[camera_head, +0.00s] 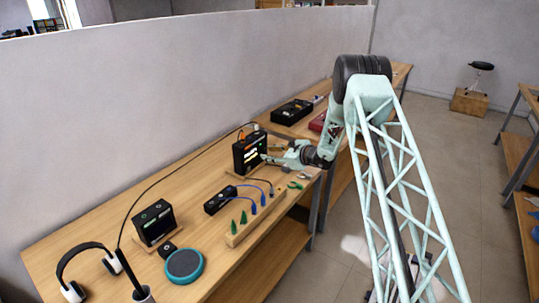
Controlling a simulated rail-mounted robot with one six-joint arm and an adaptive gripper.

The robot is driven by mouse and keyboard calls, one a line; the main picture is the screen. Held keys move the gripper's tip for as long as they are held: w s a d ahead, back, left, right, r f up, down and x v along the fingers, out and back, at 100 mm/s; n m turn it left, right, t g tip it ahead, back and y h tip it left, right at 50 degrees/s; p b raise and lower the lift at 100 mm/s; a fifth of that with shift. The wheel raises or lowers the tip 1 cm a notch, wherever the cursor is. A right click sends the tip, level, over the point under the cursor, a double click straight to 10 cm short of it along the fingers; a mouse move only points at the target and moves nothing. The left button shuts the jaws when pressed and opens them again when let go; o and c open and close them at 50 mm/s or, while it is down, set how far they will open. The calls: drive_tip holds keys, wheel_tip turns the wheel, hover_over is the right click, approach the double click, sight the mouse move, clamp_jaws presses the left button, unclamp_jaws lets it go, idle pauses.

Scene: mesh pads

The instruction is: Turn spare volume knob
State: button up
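My gripper (270,158) is at the end of my pale green arm, pointing left at a black box device (243,153) with a lit, coloured front. The fingertips are at or very near the right side of its front. Contact and the finger gap are too small to tell. A second black box device (153,222) stands nearer on the bench, with a screen on its front and small knob-like parts on top. I cannot tell which knob is the spare volume knob. Any knob at my fingertips is hidden or too small to see.
The wooden bench (100,240) runs along a grey partition. A black tray (291,112) lies farther back.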

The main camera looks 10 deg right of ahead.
drive_tip(key=c, duration=0.8)
drive_tip(key=shift+c, duration=0.2)
